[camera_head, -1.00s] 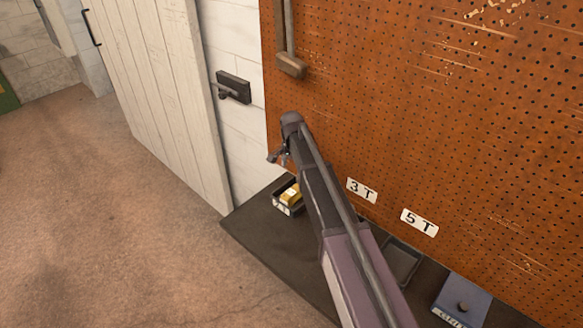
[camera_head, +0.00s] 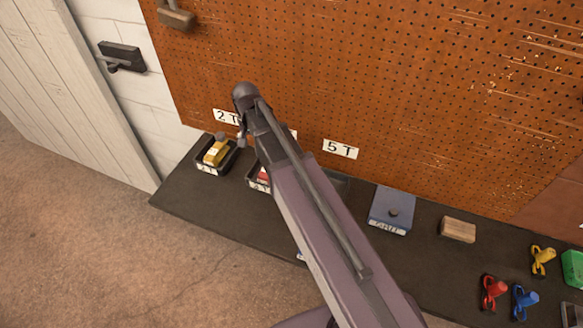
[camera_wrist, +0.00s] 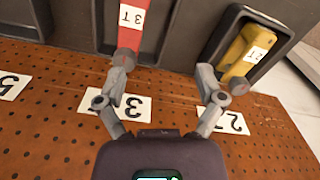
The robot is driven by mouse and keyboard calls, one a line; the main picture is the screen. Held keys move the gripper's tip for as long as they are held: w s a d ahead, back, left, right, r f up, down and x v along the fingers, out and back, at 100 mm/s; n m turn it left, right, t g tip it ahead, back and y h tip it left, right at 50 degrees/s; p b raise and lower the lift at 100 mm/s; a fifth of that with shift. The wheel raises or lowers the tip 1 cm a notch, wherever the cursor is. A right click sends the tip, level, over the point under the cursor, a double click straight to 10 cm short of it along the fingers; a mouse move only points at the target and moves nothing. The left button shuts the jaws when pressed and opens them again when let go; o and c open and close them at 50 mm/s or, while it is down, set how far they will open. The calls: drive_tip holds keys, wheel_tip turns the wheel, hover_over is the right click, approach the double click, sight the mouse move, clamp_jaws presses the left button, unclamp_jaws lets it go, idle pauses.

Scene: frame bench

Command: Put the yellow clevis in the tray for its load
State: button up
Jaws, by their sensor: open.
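The yellow clevis (camera_head: 541,261) lies on the bench (camera_head: 335,240) at the far right of the head view, well away from my gripper. My gripper (camera_head: 232,138) is open and empty at the left, close to the pegboard and near the trays; its open fingers also show in the wrist view (camera_wrist: 181,72). The left tray (camera_head: 200,167) holds a yellow piece (camera_head: 215,151) and stands below the "2 T" sign (camera_head: 226,117). The middle tray (camera_head: 254,184) holds a red piece (camera_wrist: 131,22). A third tray (camera_head: 340,184) near the "5 T" sign (camera_head: 341,149) is mostly behind my arm.
A red clevis (camera_head: 494,290) and a blue clevis (camera_head: 523,300) lie near the yellow one. A green box (camera_head: 573,268) stands at the right edge. A blue box (camera_head: 391,207) and a wooden block (camera_head: 458,229) stand along the wall. The pegboard (camera_head: 400,90) rises behind.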

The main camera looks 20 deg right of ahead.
drive_tip(key=s+d+n, duration=0.3)
drive_tip(key=s+d, duration=0.6)
drive_tip(key=s, duration=0.5)
drive_tip(key=shift+d+n, duration=0.15)
drive_tip(key=shift+n, duration=0.25)
